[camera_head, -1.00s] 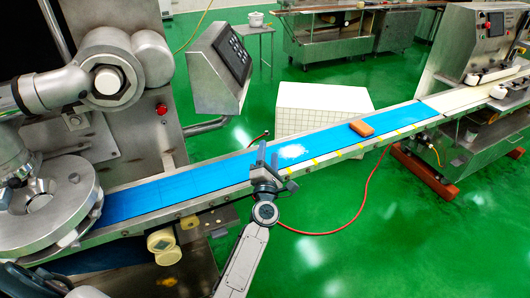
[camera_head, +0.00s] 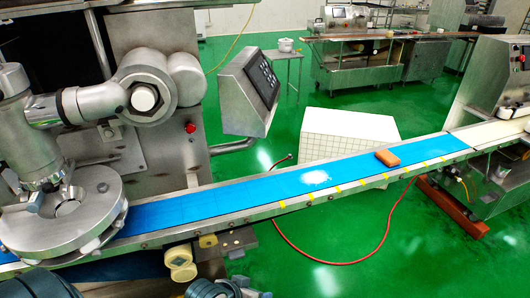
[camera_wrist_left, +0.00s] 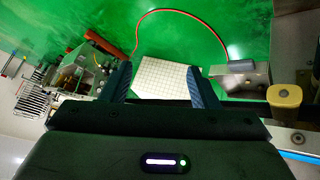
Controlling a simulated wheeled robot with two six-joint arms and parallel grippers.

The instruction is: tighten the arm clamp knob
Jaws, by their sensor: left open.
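The machine's grey metal arm (camera_head: 85,103) ends in a round clamp-like joint (camera_head: 143,97) above the conveyor's left end. A small knob-like part (camera_head: 108,131) sits below the arm. A cream knob (camera_head: 180,262) hangs under the conveyor's near edge; a cream knob also shows at the right of the left wrist view (camera_wrist_left: 285,96). I cannot tell which is the arm clamp knob. My left gripper (camera_wrist_left: 160,84) is open and empty, with both fingers apart and the cream knob off to the right of them. My right gripper is not clearly visible.
A blue conveyor belt (camera_head: 250,190) runs to the right with an orange block (camera_head: 387,158) on it. A tilted control panel (camera_head: 250,92) stands behind it. A metal disc (camera_head: 68,215) covers the belt's left end. A white tiled box (camera_head: 350,132) and red hose (camera_head: 385,235) are on the green floor.

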